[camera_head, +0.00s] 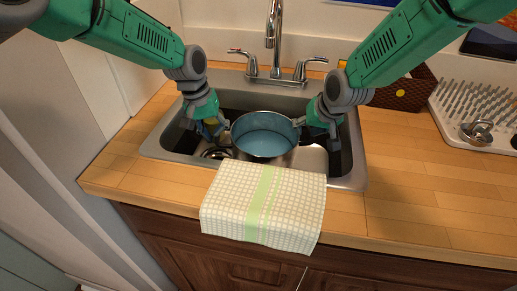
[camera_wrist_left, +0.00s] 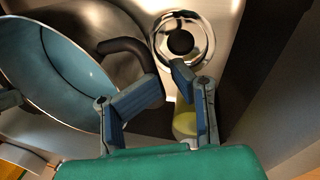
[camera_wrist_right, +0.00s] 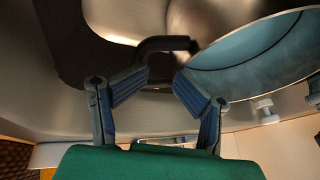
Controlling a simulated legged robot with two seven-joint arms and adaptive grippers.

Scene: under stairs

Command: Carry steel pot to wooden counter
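The steel pot (camera_head: 265,146), with a blue-grey inside, sits upright in the sink (camera_head: 345,178), its rim near the height of the sink edge. My left gripper (camera_head: 217,131) is at the pot's left side. In the left wrist view its fingers (camera_wrist_left: 168,76) are apart beside a dark looped pot handle (camera_wrist_left: 122,46), which partly passes behind one finger. My right gripper (camera_head: 308,124) is at the pot's right side. Its fingers (camera_wrist_right: 160,78) are apart close to the other dark handle (camera_wrist_right: 166,43). Contact with the handles is unclear. The wooden counter (camera_head: 430,205) surrounds the sink.
A checked towel (camera_head: 232,207) hangs over the counter's front edge. The faucet (camera_head: 275,45) rises behind the pot. A white drying rack (camera_head: 470,110) and a brown patterned box (camera_head: 410,90) stand at the right. The counter front right is clear. A yellowish object (camera_wrist_left: 186,123) lies by my left fingers.

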